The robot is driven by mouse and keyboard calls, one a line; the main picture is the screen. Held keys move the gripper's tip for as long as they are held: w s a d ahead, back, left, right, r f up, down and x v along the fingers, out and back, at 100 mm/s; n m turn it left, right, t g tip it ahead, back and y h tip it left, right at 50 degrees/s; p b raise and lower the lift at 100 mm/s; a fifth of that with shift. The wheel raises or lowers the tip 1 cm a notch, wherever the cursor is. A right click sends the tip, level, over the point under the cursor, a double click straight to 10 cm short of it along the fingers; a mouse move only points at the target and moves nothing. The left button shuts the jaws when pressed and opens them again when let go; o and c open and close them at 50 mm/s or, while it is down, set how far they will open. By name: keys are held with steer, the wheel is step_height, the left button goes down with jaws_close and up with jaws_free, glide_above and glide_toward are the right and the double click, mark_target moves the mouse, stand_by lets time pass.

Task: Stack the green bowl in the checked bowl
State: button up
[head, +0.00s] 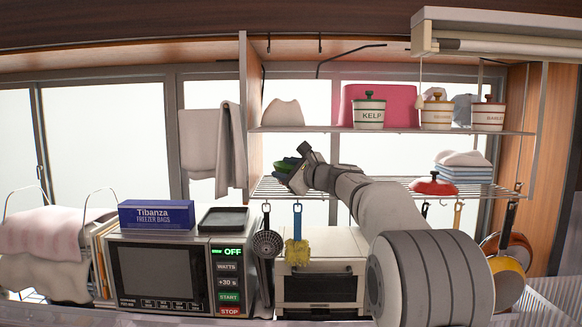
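A small green bowl (283,165) shows at the left end of the middle wire rack, partly hidden by my gripper (296,166). A dark bluish edge shows just under the green; I cannot tell whether it is another bowl. My gripper is at the right side of the green bowl, very close to it or touching it. Its fingers are small and dark here, and I cannot tell whether they are shut on the bowl. I cannot make out the checked bowl; my arm hides part of the rack.
The wire rack (500,190) also bears a red lidded pot (433,187) and folded cloths (462,168). The shelf (400,130) above bears a kelp canister (369,112). A microwave (155,275) stands lower left.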

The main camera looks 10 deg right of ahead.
steer(key=shift+c, duration=0.4)
jaws_close()
steer(key=shift+s+f, duration=0.1)
steer(key=shift+s, duration=0.05)
steer(key=shift+s+a+b, duration=0.1)
steer(key=shift+s+b, duration=0.1)
steer(key=shift+b, duration=0.2)
steer(key=shift+s, duration=0.65)
steer(key=shift+w, duration=0.1)
steer(key=shift+c, duration=0.2)
jaws_free()
